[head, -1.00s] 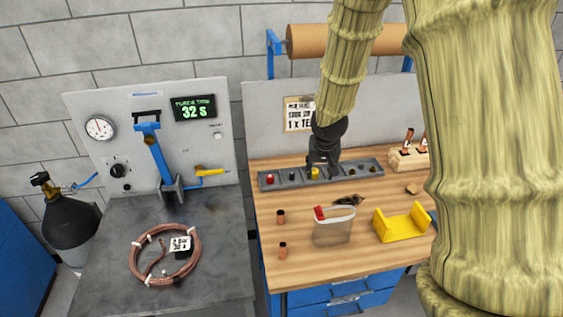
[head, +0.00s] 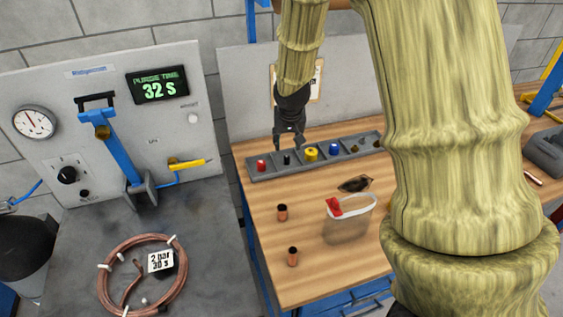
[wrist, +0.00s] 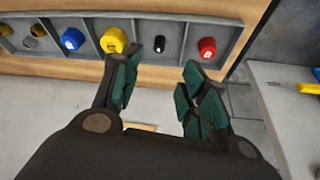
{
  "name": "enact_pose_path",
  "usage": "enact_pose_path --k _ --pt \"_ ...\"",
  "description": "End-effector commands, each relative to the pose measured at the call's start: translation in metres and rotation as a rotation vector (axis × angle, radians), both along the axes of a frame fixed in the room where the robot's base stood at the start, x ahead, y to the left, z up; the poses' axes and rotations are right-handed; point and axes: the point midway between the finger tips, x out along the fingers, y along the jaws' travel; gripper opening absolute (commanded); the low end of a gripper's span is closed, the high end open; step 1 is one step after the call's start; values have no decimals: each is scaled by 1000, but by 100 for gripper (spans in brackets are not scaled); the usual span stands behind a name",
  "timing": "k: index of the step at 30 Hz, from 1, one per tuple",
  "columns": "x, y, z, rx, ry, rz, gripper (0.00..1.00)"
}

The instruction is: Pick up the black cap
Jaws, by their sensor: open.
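The small black cap (head: 286,159) stands in a compartment of the grey tray (head: 262,178), between the red cap and the yellow cap. It also shows in the wrist view (wrist: 159,44), near the top, beyond the fingertips and between their directions. My gripper (head: 289,146) is open and empty above the tray's left part, close to the black cap and apart from it. In the wrist view its two green-padded fingers (wrist: 161,72) are spread, with the left one near the yellow cap in the picture. The black cap is not hidden.
The red cap (head: 261,166), yellow cap (head: 310,153) and blue cap (head: 335,149) sit in neighbouring compartments with dividers between. The back panel (head: 240,105) rises behind the tray.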

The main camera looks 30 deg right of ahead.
Motion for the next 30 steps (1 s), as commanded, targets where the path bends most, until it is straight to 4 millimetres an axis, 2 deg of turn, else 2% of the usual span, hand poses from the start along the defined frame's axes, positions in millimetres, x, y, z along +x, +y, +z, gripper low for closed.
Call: enact_pose_path --k 1,7,21,30 --pt "0 0 -7 0 0 -1 43" --pt "1 -2 -14 -1 2 -2 43" --pt "17 -9 -53 0 0 1 43" --pt "20 -11 -62 -1 1 3 43"
